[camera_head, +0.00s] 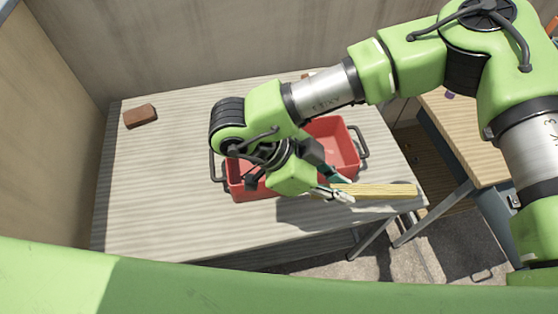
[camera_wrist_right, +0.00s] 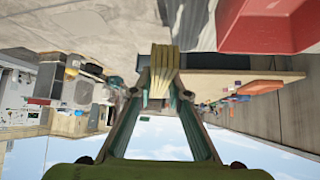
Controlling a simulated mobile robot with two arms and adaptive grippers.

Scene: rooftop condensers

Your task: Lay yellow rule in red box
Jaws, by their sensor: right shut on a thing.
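The yellow rule (camera_head: 385,190) is a long, narrow folded bundle of slats. My right gripper (camera_head: 338,192) is shut on its left end, and the rule sticks out to the right. In the right wrist view the rule (camera_wrist_right: 163,65) stands between the fingertips of the gripper (camera_wrist_right: 157,95). The red box (camera_head: 345,143) is an open tray with dark handles at its left and right ends. It sits on the table behind the gripper, partly hidden by my right arm. The box (camera_wrist_right: 268,25) also shows at the upper right of the wrist view. My left gripper is not in view.
A brown brick (camera_head: 140,115) lies at the table's back left. The grey slatted table (camera_head: 160,190) is clear at left and front. Walls stand behind and left. A wooden bench (camera_head: 470,135) stands to the right, across a gap.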

